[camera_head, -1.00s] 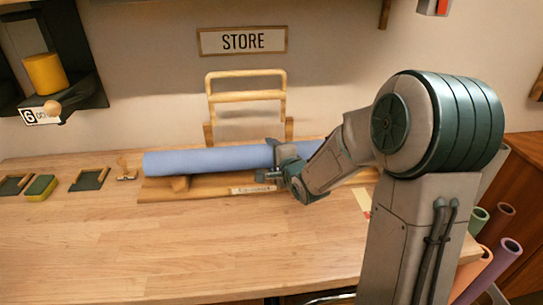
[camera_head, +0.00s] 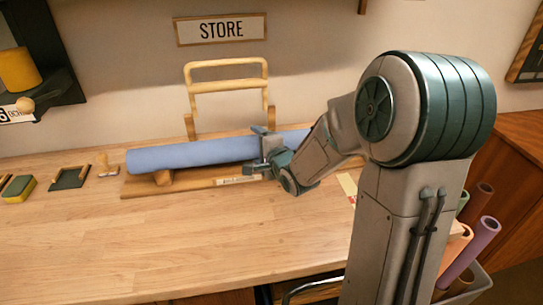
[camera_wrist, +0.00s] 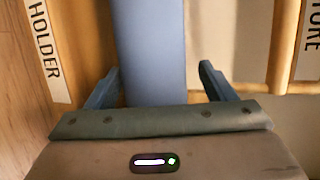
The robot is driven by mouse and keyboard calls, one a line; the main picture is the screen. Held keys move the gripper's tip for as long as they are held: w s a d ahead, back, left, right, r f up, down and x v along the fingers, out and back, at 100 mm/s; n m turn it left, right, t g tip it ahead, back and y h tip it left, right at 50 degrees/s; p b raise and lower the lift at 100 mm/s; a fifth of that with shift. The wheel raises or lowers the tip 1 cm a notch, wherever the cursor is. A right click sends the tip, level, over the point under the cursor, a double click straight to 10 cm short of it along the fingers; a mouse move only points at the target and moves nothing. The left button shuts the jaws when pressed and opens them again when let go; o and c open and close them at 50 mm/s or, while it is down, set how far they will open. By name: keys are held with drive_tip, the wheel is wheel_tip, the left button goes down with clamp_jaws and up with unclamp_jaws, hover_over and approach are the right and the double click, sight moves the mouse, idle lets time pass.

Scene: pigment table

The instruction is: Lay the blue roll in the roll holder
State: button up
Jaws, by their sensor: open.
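The blue roll (camera_head: 190,154) lies lengthwise along the wooden roll holder (camera_head: 140,188), resting on its raised support, at the back of the table. It also shows in the wrist view (camera_wrist: 150,50), running between my two fingers. My gripper (camera_head: 264,155) is at the roll's right part, its fingers open on either side of the roll with gaps visible in the wrist view (camera_wrist: 160,88). The roll's right end is partly hidden behind my arm. The holder's label (camera_wrist: 48,50) shows at left in the wrist view.
A wooden frame (camera_head: 226,88) stands behind the roll under the STORE sign (camera_head: 221,29). A stamp (camera_head: 105,166), a dark tray (camera_head: 70,178) and a green-yellow block (camera_head: 19,189) lie at left. A bin (camera_head: 478,284) with several rolls stands at right. The front table is clear.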

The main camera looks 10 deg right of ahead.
drive_tip(key=v, duration=0.5)
drive_tip(key=b+v, duration=0.1)
drive_tip(key=v, duration=0.2)
drive_tip(key=shift+s+d+f, duration=0.15)
drive_tip(key=shift+s+f, duration=0.05)
drive_tip(key=shift+s, duration=0.2)
drive_tip(key=b+v, duration=0.1)
drive_tip(key=b, duration=0.1)
drive_tip(key=b+v, duration=0.2)
drive_tip(key=shift+r, duration=0.25)
